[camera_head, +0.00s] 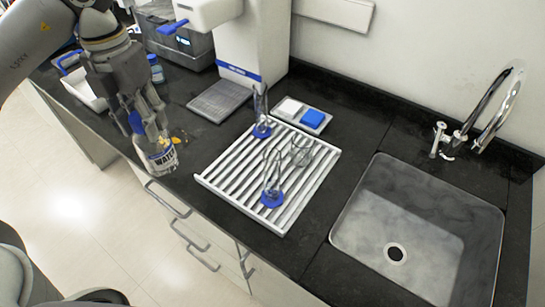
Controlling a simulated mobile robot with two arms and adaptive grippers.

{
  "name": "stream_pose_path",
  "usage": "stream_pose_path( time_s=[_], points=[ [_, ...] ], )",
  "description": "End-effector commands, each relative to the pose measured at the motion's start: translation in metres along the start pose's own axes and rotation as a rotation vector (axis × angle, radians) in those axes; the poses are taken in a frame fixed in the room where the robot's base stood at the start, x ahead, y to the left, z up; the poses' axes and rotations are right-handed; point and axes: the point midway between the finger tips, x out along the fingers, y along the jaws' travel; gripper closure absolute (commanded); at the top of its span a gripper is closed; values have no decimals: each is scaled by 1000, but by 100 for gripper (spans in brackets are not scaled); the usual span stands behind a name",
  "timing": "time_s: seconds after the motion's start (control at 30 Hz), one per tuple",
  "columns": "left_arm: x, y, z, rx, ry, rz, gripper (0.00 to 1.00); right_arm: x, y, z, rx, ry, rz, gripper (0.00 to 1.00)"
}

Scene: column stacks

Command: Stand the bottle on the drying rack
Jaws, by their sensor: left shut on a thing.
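My left gripper (153,128) comes in from the upper left and is shut on a bottle. The bottle (163,158) has a label with partly readable lettering, "WAT…". The gripper fingers hide much of its body. The bottle is near the front edge of the counter, left of the rack; I cannot tell whether its base touches anything. The drying rack (205,180) is a white slatted tray on the dark counter. Two clear pieces of glassware with blue bases (272,197) (262,131) and a clear glass (301,152) are on it. My right gripper is not in view.
A small tray (290,107) with a blue sponge (313,118) sits behind the rack. A steel sink (420,230) with a faucet (490,110) is at right. A white appliance (245,35) stands behind. A small blue-capped bottle (156,72) stands at back left. The rack's left slats are clear.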

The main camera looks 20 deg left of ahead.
Motion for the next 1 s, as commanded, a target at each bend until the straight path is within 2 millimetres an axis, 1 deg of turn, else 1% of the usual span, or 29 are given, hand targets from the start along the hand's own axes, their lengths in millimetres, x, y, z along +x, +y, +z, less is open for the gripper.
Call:
stream_pose_path(
  time_s=[0.07,0.17,0.27,0.53,0.57,0.67,0.8,1.0],
  points=[
    [-2,1,0,-39,-2,-2,100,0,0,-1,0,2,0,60],
    [1,-3,7,-57,1,-3,100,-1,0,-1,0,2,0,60],
    [9,-14,20,-55,3,-5,100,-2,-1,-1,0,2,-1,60],
    [33,-48,68,-55,3,-6,100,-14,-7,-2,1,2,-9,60],
    [36,-52,72,-54,4,-6,100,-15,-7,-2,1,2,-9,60],
    [57,-61,85,-56,7,-4,100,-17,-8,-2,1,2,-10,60],
    [75,-70,100,-57,4,-2,100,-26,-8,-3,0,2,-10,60],
    [89,-76,109,-57,0,-2,100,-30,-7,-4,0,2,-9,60]
  ],
)
